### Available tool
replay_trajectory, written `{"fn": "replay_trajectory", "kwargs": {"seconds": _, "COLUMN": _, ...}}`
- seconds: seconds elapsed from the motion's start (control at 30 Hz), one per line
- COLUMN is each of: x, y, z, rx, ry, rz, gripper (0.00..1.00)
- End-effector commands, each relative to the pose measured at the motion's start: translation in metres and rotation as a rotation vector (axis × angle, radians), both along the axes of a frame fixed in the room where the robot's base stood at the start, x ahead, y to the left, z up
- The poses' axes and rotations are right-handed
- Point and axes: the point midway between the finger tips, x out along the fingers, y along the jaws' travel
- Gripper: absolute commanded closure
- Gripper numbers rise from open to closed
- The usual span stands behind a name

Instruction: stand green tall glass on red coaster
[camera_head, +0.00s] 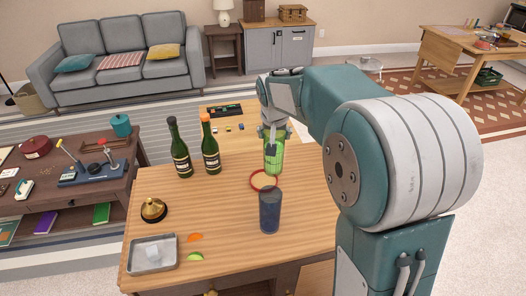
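The green tall glass (273,159) is upright, with my gripper (273,143) shut on its upper part. The base of the glass overlaps the red coaster (254,185) in the picture. I cannot tell whether the glass touches the coaster or hangs just above it. The coaster is a round ring with a red rim and a pale middle, flat on the wooden counter (190,205). The front of the coaster is partly hidden by a dark blue tall glass (269,212).
The blue glass stands close in front of the coaster. Two dark bottles (180,150) (210,150) stand to the left. A brass bell (153,209), a metal ice tray (153,254), an orange slice (195,237) and a lime slice (195,256) lie farther left. Counter left of the coaster is clear.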

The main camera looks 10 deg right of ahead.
Motion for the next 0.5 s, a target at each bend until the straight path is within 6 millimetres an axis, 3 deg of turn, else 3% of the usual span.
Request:
{"fn": "replay_trajectory", "kwargs": {"seconds": 0.2, "x": 0.025, "y": 0.013, "z": -0.035, "rx": 0.000, "ry": 0.001, "rz": 0.002, "gripper": 0.77}}
{"fn": "replay_trajectory", "kwargs": {"seconds": 0.5, "x": 0.039, "y": 0.020, "z": -0.053, "rx": 0.000, "ry": -0.001, "rz": 0.001, "gripper": 0.77}}
